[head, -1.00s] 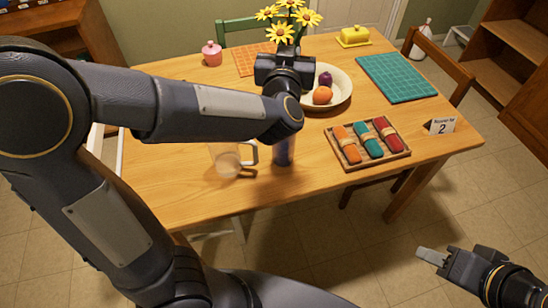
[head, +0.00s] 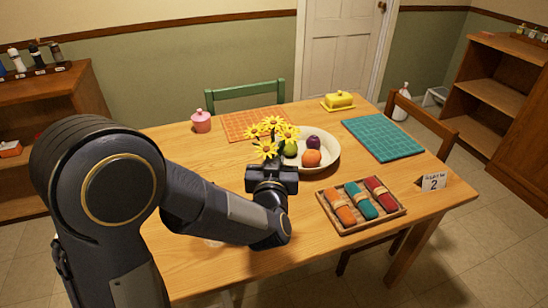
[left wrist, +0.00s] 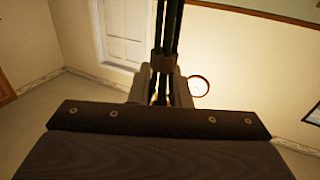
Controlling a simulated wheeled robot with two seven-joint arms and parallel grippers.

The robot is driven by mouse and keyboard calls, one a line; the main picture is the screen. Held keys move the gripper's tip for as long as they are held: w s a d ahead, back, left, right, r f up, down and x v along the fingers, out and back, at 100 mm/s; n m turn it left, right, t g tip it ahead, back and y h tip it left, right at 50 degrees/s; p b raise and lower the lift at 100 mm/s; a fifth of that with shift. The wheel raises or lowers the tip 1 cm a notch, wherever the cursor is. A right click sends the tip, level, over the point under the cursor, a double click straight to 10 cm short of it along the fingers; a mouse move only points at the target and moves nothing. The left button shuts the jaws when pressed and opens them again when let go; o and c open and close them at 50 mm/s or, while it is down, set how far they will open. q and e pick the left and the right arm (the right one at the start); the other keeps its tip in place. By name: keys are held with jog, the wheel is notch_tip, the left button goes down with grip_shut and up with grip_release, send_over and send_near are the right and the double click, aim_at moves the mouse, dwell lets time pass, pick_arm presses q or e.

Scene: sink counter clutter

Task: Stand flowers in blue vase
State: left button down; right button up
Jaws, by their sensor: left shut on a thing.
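Yellow flowers (head: 270,137) with dark centres stand upright above my left gripper (head: 272,168), partly in front of the fruit bowl. The left gripper is shut on their stems. In the left wrist view the dark green stems (left wrist: 170,30) run up between the fingers (left wrist: 162,88), with a brown band around them. The blue vase is not visible now; in the earlier head view it stood near the table's front edge, an area my left arm now covers. The right gripper is out of view.
A cream bowl (head: 329,153) of fruit is behind the flowers. A wooden tray (head: 393,217) with rolled napkins, a number card (head: 433,181), a teal mat (head: 382,138), a pink jar (head: 201,121) and a yellow butter dish (head: 339,101) stand around the wooden table (head: 170,145).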

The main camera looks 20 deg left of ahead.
pick_arm(q)
jog(key=shift+f, duration=0.2)
jog(key=c, duration=1.3)
grip_release()
jog(key=shift+r, duration=0.1)
jog(key=shift+c, duration=0.2)
